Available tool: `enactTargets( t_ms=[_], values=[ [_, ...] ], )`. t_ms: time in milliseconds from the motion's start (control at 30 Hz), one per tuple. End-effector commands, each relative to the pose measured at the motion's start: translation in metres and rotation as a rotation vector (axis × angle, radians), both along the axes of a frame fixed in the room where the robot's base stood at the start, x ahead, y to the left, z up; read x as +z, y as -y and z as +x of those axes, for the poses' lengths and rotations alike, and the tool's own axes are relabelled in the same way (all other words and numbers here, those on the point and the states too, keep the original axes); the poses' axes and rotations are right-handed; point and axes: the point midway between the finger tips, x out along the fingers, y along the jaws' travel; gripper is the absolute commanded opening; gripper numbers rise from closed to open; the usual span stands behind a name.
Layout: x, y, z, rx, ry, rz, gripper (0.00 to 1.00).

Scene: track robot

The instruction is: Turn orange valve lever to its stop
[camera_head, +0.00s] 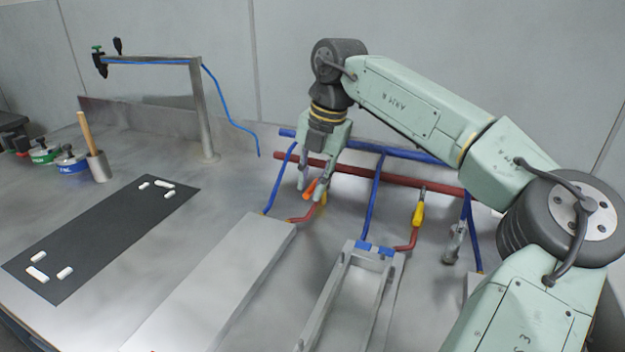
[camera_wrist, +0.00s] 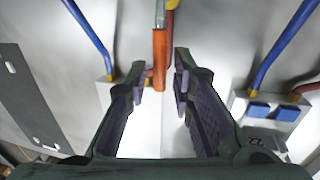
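The orange valve lever (camera_wrist: 160,62) shows in the wrist view between and just beyond my fingertips, attached to a grey metal stem above it. In the head view the lever (camera_head: 310,188) is a short orange piece by my fingers, at the left end of the pipework. My gripper (camera_head: 313,183) points down over it; in the wrist view its two fingers (camera_wrist: 160,85) stand apart with a gap around the lever's end. Contact with either finger cannot be made out. The valve body is partly hidden by my fingers in the head view.
A yellow valve handle (camera_head: 418,214) stands to the right on a red pipe. Blue and red horizontal pipes (camera_head: 400,177) run behind. A pale flat block (camera_head: 215,290) and a grey frame with blue clips (camera_head: 345,305) lie in front. A black mat (camera_head: 100,235) lies left.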

Motion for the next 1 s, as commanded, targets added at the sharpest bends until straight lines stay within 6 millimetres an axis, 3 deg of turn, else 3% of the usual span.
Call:
enactTargets(
  t_ms=[300,1000],
  values=[
    [0.0003,0.0000,0.0000,0.000,0.000,0.000,0.00],
    [0.0005,-0.0001,0.0004,-0.001,0.000,0.000,0.00]
  ],
)
